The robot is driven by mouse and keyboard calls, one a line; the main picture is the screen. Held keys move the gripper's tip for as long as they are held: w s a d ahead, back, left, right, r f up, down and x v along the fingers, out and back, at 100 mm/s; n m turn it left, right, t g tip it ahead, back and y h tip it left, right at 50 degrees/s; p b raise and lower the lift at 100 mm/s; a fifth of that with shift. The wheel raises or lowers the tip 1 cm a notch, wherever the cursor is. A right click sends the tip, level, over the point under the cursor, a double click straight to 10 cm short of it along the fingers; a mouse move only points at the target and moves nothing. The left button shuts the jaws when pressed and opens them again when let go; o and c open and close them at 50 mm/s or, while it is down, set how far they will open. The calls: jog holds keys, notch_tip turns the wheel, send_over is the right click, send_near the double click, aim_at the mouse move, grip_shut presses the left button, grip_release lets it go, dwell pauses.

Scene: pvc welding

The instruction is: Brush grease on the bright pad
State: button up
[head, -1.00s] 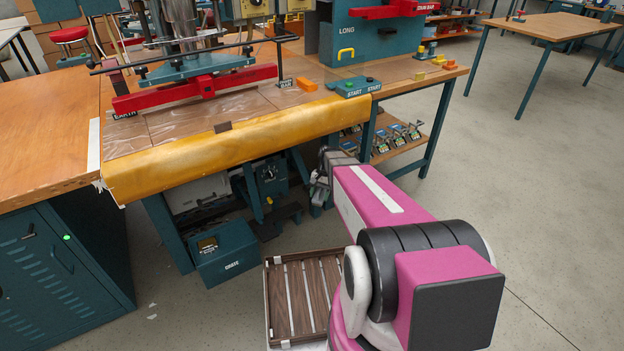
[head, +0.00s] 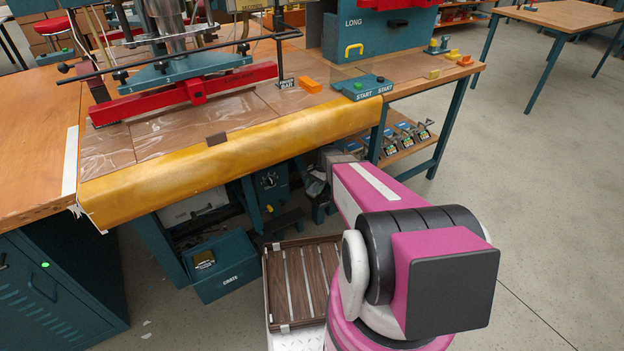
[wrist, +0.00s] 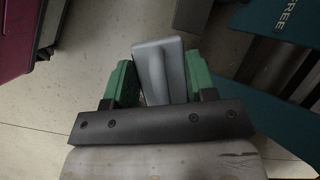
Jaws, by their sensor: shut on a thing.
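My gripper (wrist: 163,85) shows in the wrist view with its two green fingers on either side of a smooth grey tool (wrist: 167,68). The fingers are shut on the tool, which sticks out past their tips. I cannot see bristles or grease on it, so I cannot tell if it is the brush. In the head view my pink arm reaches low towards the bench front, and its far end is hard to make out against the clutter. I cannot tell which thing is the bright pad.
The bench has a rounded yellow front edge (head: 230,165). On it stand a red bar (head: 185,95), an orange block (head: 310,86) and a start box (head: 362,87). A teal crate (head: 222,272) lies below. A slatted tray (head: 302,285) sits beside my arm.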

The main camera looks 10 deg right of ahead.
jog(key=shift+w+f, duration=0.1)
jog(key=shift+w, duration=0.2)
jog(key=shift+f, duration=2.9)
jog(key=shift+f, duration=0.9)
